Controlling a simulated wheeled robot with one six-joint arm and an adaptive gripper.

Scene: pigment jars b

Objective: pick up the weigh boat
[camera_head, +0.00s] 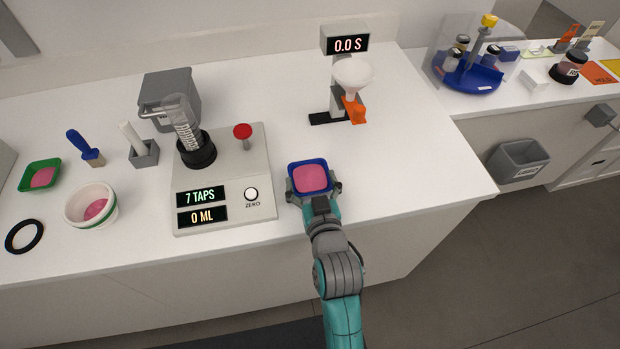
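A blue square weigh boat (310,163) holding pink powder is near the front of the white bench, right of the tapping machine. My gripper (314,188) reaches it from the front, with one finger at each side of the boat's near part. The fingers are spread about as wide as the boat. I cannot tell whether they press on it or whether the boat is lifted off the bench. A second square boat, green (27,184) with pink powder, lies at the far left, away from my gripper.
Left of my gripper stands the tapping machine (263,190) with a graduated cylinder (186,125). A funnel stand (352,75) is behind. A white bowl (75,210), black ring (24,236), blue brush (78,142) and pestle (130,138) are left. The bench right of the boat is clear.

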